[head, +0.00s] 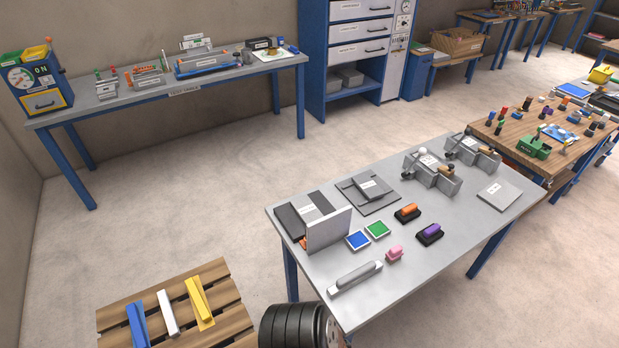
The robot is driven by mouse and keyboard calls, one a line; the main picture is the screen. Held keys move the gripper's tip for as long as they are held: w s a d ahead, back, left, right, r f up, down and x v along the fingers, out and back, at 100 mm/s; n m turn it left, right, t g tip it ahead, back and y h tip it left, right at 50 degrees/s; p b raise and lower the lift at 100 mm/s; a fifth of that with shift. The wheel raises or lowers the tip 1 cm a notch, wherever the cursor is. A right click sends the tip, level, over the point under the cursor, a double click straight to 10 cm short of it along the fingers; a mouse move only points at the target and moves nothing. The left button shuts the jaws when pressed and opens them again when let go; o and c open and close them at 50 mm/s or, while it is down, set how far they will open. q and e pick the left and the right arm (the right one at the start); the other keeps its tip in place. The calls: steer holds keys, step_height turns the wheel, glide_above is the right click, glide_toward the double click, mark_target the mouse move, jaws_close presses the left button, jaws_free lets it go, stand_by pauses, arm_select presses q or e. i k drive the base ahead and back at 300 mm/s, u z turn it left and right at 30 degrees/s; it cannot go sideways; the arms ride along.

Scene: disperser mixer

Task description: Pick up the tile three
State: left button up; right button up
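No thing with a readable "three" shows, so I cannot tell which one is tile three. A flat grey plate (499,194) with a small label lies at the table's right end. Neither of my grippers is in view.
Grey clamp-like devices (431,174) stand behind. A pallet (120,315) with coloured bars and a dark ribbed cylinder (290,328) are at lower left. Floor beyond is open.

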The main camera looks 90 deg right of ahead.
mark_target(366, 184)
steer(key=z, duration=3.5)
steer(key=k, duration=1)
steer(key=z, duration=1.15)
steer(key=i, duration=3.5)
steer(key=u, duration=1.35)
